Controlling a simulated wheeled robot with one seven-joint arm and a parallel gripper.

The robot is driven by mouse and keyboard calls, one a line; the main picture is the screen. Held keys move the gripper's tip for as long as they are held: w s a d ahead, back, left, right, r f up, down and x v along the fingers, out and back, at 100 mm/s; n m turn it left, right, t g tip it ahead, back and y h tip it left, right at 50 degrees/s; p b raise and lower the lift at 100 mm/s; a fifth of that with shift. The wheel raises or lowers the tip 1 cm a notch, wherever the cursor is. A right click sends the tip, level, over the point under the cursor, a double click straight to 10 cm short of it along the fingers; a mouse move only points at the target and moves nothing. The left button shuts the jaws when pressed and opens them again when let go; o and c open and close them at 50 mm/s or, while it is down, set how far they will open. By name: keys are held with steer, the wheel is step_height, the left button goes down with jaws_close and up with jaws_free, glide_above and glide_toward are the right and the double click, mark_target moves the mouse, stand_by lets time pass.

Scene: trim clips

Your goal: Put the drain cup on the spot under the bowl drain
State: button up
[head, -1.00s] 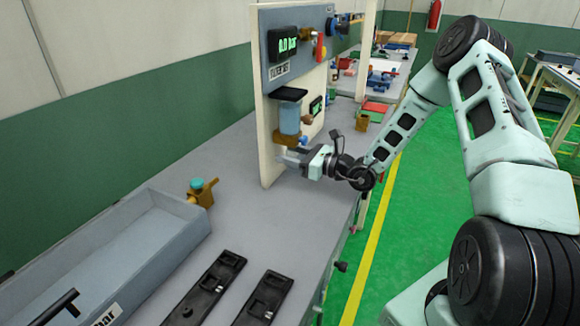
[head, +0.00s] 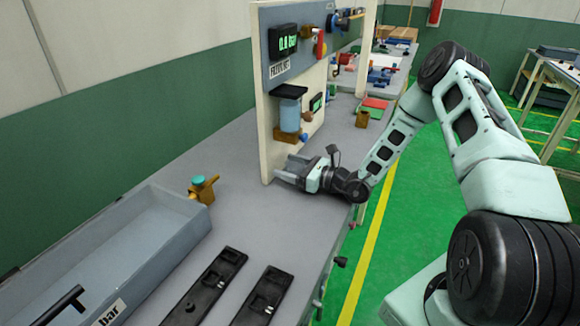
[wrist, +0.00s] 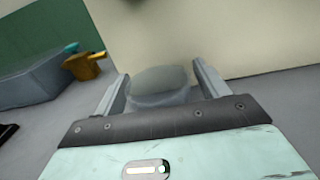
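My gripper (head: 287,171) is low at the bench, beside the foot of the upright panel and below the bowl unit. In the wrist view the drain cup (wrist: 160,86), pale grey and translucent, sits upright between the two fingers (wrist: 160,80), which close in on its sides. In the head view the cup is hard to make out among the fingers. The bowl (head: 289,113), a blue translucent cylinder with a brown-orange base (head: 287,136), hangs on the panel above my gripper. The spot under it is hidden.
The cream panel (head: 267,130) stands close beside my gripper and carries a gauge (head: 284,41). A grey tray (head: 150,225), a brass fitting with a teal cap (head: 202,189) and two black rails (head: 210,285) lie nearer. Bench surface (head: 240,215) between them is clear.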

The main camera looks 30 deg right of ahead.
steer(key=shift+r, duration=0.25)
steer(key=b+v, duration=0.2)
steer(key=v, duration=0.9)
steer(key=shift+s+d+f, duration=0.1)
steer(key=shift+s+d, duration=0.1)
steer(key=shift+s, duration=0.1)
steer(key=s+a+r+n+g+y, duration=0.1)
steer(key=s+a+r+n+g, duration=0.25)
steer(key=a+n+g, duration=0.35)
steer(key=s+a+r+n+g+y, duration=0.15)
steer(key=s+a+n+g, duration=0.3)
steer(key=a, duration=0.45)
steer(key=s+a+r+n+g+y, duration=0.1)
steer(key=s+a+r+n+g, duration=0.25)
steer(key=a+n+g, duration=0.35)
steer(key=s+a+r+n+t+h, duration=0.1)
steer(key=s+a+r+n+h, duration=0.1)
steer(key=s+n+h, duration=0.4)
steer(key=s+a+r+n+t+h, duration=0.2)
steer(key=s+n+h, duration=0.4)
steer(key=s+n, duration=0.4)
steer(key=a+n, duration=0.1)
steer(key=n, duration=0.1)
steer(key=shift+n+h, duration=0.35)
